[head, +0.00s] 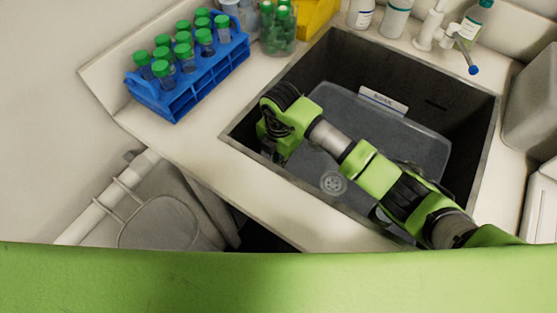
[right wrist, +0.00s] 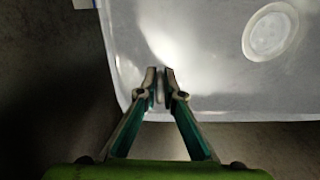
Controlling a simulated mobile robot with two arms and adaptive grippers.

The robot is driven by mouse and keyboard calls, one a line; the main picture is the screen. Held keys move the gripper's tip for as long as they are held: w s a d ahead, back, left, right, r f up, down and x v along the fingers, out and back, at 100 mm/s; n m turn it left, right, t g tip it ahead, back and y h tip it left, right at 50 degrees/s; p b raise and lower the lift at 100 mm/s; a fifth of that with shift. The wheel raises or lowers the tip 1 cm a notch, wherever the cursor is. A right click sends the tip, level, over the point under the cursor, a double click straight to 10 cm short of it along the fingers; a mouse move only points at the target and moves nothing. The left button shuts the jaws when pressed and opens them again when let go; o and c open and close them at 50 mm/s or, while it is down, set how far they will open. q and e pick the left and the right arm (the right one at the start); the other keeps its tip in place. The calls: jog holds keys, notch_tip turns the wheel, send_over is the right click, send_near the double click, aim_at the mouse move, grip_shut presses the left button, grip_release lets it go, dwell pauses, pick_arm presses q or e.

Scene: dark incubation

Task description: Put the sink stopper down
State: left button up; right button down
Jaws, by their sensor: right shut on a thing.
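My right gripper (right wrist: 160,80) is shut, with a small thin pale piece (right wrist: 159,90) between its fingertips, which I take to be the sink stopper; its full shape cannot be made out. In the head view the arm reaches into the dark sink (head: 477,135) from the lower right. The right hand (head: 273,143) is at the sink's left side, and its fingertips are hidden there. In the wrist view the fingertips are over the edge of a translucent tub (right wrist: 200,103). A pale round disc (right wrist: 270,31) lies apart from them. My left gripper is not in view.
The grey tub (head: 340,105) in the sink has a white label (head: 383,100) reading "SOAK". A round disc (head: 333,183) shows near its front. A blue rack (head: 190,95) with green-capped tubes stands left of the sink. Bottles (head: 396,18) and a tap (head: 430,25) stand behind.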

jog(key=shift+f, duration=0.2)
jog(key=c, duration=2.2)
grip_release()
jog(key=shift+r, duration=0.1)
notch_tip(320, 180, up, 12)
jog(key=shift+s+d+r+b, duration=0.1)
jog(key=shift+r+b, duration=0.05)
jog(key=shift+b, duration=0.35)
